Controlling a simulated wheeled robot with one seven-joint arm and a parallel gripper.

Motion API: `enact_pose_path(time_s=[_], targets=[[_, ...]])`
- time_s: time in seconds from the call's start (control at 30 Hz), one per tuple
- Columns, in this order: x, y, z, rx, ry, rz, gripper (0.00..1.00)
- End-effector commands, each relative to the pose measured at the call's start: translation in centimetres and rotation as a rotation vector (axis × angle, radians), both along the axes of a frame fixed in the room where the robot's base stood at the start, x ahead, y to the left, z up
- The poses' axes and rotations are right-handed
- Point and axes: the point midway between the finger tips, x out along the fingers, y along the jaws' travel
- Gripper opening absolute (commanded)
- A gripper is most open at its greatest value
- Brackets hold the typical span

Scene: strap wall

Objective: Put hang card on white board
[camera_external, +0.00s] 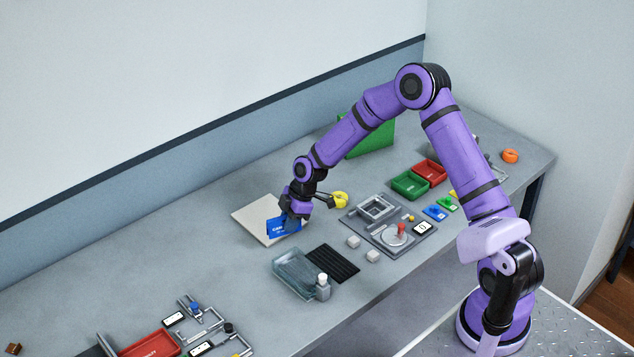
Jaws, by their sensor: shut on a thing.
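My gripper (292,215) is shut on a blue hang card (282,228) with light lettering. The card is held over the white board (248,214), a flat pale square lying on the grey table. The card covers the board's front right part. I cannot tell whether the card touches the board or hangs just above it. The gripper hides the card's upper right edge.
A clear container (298,277) and a black ribbed mat (333,263) lie in front of the board. A yellow object (340,199) is right of my gripper. A grey fixture plate (412,242), two small pale blocks, green (408,186) and red (430,173) trays stand farther right.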

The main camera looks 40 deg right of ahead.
Motion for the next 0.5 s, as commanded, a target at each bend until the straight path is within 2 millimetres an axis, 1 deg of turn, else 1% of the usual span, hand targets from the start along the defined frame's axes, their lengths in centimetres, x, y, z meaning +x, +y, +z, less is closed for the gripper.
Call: enact_pose_path(time_s=[0.03,0.1,0.2,0.27,0.37,0.47,0.5], targets=[[-0.7,-1.4,-0.2,0.000,0.001,-0.028,0.00],[-1.5,-2.7,-0.5,0.000,-0.001,-0.059,0.00],[-2.2,-4.0,-0.8,0.001,-0.002,-0.087,0.00],[-2.4,-4.3,-0.9,0.001,-0.003,-0.096,0.00],[-1.5,-4.6,-1.1,0.002,-0.005,-0.103,0.00],[0.4,-4.5,-1.3,0.002,-0.004,-0.104,0.00],[1.4,-4.5,-1.4,0.003,-0.005,-0.105,0.00]])
